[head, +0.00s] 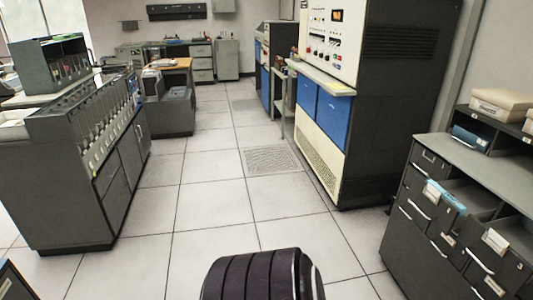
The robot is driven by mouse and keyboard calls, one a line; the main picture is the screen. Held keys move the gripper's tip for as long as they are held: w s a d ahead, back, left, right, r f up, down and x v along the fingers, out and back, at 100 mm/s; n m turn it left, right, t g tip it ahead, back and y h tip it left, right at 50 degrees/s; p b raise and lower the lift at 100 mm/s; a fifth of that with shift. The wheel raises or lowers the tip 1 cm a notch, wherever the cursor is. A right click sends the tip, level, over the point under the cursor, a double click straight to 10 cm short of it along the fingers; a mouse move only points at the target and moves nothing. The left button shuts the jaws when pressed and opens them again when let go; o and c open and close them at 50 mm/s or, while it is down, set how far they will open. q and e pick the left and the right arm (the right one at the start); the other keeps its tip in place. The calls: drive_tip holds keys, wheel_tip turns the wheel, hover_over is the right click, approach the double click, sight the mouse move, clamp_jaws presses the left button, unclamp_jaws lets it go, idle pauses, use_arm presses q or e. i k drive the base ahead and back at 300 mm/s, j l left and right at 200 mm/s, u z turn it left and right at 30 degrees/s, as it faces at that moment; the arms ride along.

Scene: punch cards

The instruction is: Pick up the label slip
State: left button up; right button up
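I cannot pick out the label slip for certain. A small white paper-like piece (495,241) shows at an open drawer of the dark grey cabinet (455,155) at the right. Other small pale labels are on the drawer fronts, too small to read. Neither of my grippers is in view.
A grey card machine (60,195) stands at the left, and a tall blue-and-white console (325,110) at the centre right. Cream boxes (502,103) sit on the right cabinet. Its open drawers jut into the room. The tiled floor (213,200) between is clear.

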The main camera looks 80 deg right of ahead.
sight(431, 191)
drive_tip(key=z, duration=4)
drive_tip(key=k, duration=0.05)
